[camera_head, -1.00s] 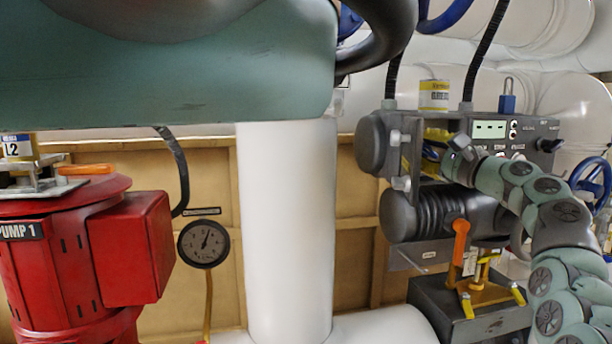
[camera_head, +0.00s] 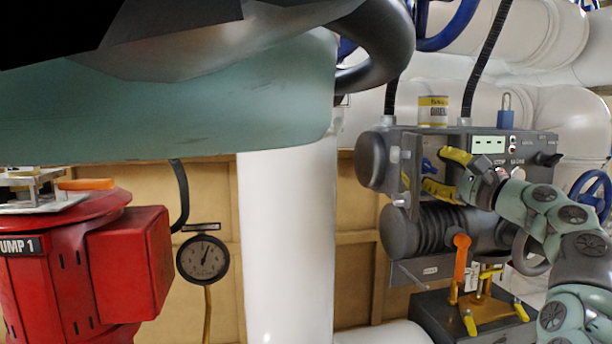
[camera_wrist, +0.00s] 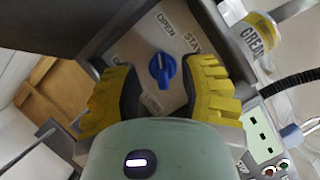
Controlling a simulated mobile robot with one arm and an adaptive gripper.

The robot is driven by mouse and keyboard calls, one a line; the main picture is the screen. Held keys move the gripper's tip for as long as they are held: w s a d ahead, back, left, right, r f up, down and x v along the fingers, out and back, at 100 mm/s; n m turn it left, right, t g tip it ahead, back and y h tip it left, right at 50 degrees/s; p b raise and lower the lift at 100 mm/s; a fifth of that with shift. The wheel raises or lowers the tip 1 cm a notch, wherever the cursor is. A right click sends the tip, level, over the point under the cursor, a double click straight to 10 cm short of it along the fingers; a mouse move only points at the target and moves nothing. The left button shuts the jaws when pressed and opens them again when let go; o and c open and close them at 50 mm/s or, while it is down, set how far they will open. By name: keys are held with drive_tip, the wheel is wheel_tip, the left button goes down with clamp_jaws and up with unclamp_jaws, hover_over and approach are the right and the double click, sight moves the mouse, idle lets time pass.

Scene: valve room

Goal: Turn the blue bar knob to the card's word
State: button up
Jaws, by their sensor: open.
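The blue bar knob (camera_wrist: 162,68) sits on a pale plate (camera_wrist: 132,50) inside a dark box; it also shows in the head view (camera_head: 428,165). In the wrist view OPEN and STAY are printed above and upper right of it, and a partly hidden word lies below. The bar is nearly upright in that picture; I cannot tell which word it points to. My gripper (camera_wrist: 162,88) has its yellow fingers spread on both sides of the knob, apart from it. In the head view my gripper (camera_head: 448,172) is in front of the plate. I cannot make out a card.
A yellow and white can (camera_head: 433,111) and a blue padlock (camera_head: 507,118) are on top of the box. A panel with a green display (camera_head: 487,145) is right of the recess. An orange lever (camera_head: 461,255) is below. Box walls closely surround the fingers.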

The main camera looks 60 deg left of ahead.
drive_tip(key=d+f, duration=0.1)
drive_tip(key=d, duration=0.7)
drive_tip(key=shift+s+d+f, duration=0.15)
drive_tip(key=shift+f, duration=0.2)
